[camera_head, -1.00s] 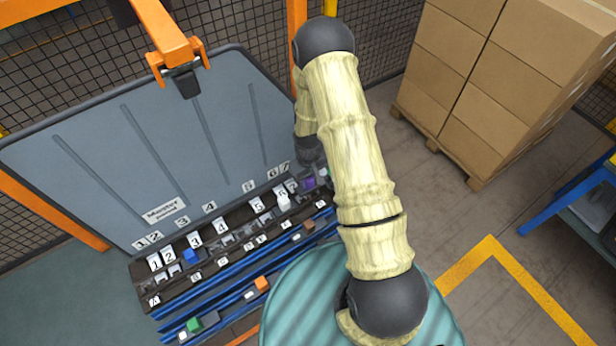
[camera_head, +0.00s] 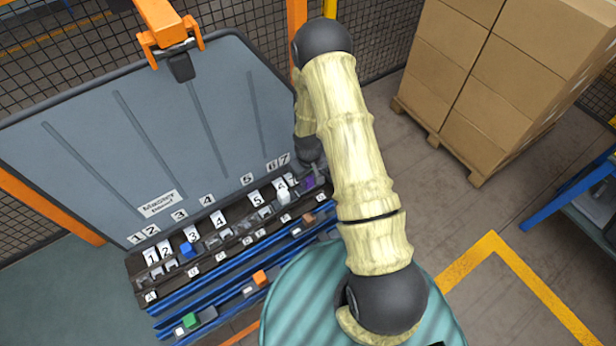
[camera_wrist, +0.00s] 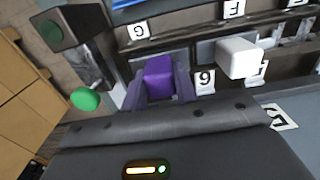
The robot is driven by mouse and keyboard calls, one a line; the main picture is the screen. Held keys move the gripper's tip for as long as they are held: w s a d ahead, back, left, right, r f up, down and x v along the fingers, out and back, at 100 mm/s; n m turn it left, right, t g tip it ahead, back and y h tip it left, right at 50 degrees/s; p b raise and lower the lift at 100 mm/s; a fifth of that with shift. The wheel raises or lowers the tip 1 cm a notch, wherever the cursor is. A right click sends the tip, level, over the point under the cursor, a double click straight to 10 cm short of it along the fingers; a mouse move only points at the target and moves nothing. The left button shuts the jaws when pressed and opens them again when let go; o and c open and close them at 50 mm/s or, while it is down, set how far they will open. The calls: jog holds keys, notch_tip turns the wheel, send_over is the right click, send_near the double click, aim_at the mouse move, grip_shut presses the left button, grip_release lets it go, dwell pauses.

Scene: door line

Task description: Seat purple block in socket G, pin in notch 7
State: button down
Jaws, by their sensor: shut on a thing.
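The purple block (camera_wrist: 158,78) is between the two fingers of my gripper (camera_wrist: 160,86) in the wrist view; the gripper is shut on it. In the head view the purple block (camera_head: 309,183) shows small at the right end of the dark socket rail, below my wrist. The socket label G (camera_wrist: 140,30) faces the block in the wrist view. The pin, the notches and the block's underside are hidden. I cannot tell whether the block is down in the socket.
A white block (camera_wrist: 238,58) stands beside the purple one by label F (camera_wrist: 234,10). A blue block (camera_head: 187,250) sits farther left. The grey raised panel (camera_head: 110,140) stands behind. Cartons (camera_head: 500,80) stand right.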

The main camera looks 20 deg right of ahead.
jog(key=shift+f, duration=0.4)
jog(key=c, duration=1)
grip_release()
jog(key=shift+r, duration=0.1)
notch_tip(320, 180, up, 17)
jog(key=b, duration=0.4)
jog(key=shift+r, duration=0.15)
jog(key=shift+w, duration=0.1)
jog(key=shift+s, duration=0.2)
